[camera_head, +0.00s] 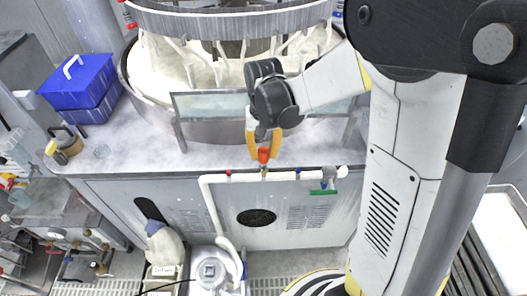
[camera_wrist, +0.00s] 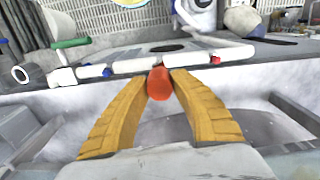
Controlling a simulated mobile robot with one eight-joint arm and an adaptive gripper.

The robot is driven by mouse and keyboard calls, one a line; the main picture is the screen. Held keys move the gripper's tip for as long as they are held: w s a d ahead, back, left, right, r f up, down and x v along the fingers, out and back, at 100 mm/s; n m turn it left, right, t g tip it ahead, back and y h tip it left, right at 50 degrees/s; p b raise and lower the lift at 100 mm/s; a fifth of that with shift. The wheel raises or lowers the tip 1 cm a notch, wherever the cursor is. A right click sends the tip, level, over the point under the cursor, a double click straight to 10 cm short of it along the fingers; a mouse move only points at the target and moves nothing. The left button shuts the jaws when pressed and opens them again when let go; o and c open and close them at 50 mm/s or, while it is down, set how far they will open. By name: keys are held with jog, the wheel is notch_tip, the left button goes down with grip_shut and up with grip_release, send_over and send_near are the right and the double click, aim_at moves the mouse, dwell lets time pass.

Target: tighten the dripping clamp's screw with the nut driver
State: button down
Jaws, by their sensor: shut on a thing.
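My gripper (camera_head: 262,148) has yellow fingers and is shut on a short red-orange handle (camera_head: 263,155), which looks like the nut driver. In the wrist view the handle (camera_wrist: 160,84) sits between the fingertips (camera_wrist: 161,76). The gripper is at the cabinet's front edge, just above the white pipe (camera_head: 245,176). The pipe carries small clamps: a red-marked one (camera_head: 228,173) to the left and a blue-marked one (camera_head: 298,174) to the right. A brassy spot shows directly under the handle. The driver's tip is hidden in the wrist view. I cannot see which clamp drips, or whether the driver touches a screw.
A valve with a green handle (camera_head: 322,191) is on the pipe's right end. The round polishing machine (camera_head: 190,88) stands behind my gripper. A blue box (camera_head: 78,82) is at the back left. A white-and-grey device (camera_head: 211,270) stands on the floor below the pipe.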

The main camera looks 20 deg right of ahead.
jog(key=shift+f, duration=0.4)
jog(key=c, duration=1.1)
grip_release()
jog(key=shift+r, duration=0.1)
notch_tip(320, 180, up, 12)
jog(key=shift+o, duration=0.5)
jog(key=shift+w, duration=0.1)
